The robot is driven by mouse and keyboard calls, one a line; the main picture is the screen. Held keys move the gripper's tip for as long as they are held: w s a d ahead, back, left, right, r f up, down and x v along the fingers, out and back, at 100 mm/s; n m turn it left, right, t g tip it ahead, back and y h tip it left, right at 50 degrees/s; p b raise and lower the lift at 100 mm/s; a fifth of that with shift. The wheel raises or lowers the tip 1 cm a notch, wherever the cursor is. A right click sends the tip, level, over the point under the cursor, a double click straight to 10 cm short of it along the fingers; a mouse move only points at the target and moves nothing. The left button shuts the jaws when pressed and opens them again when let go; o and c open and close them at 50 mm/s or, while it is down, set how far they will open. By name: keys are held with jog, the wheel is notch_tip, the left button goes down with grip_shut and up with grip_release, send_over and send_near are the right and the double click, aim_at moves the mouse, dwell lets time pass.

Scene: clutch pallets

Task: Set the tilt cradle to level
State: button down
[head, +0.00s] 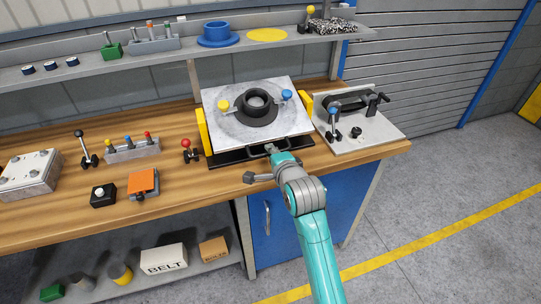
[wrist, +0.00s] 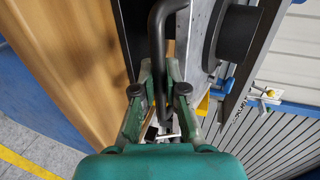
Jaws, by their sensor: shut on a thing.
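The tilt cradle has a pale grey plate (head: 222,122) with a black ring (head: 257,104) in its middle, between yellow side brackets (head: 203,130) over a black base (head: 230,158). A blue knob (head: 287,95) and a yellow knob (head: 223,105) sit on levers beside the ring. I cannot tell the plate's exact angle. A black bar handle (head: 256,151) is at the cradle's front. My gripper (head: 277,153) is at this handle. In the wrist view my gripper (wrist: 160,85) is shut on the handle (wrist: 157,40), with a finger on each side.
To the right stands a grey fixture (head: 370,140) with a black clamp and a blue-knobbed lever. To the left are a red-knobbed lever (head: 187,147) and an orange-topped block (head: 143,181). A shelf (head: 180,53) runs above the wooden bench (head: 60,196).

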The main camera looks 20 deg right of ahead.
jog(key=shift+s+r, duration=0.2)
jog(key=shift+r, duration=0.55)
jog(key=shift+s+r, duration=0.15)
jog(key=shift+r, duration=1.65)
jog(key=c, duration=1.2)
grip_release()
jog(key=v, duration=1.2)
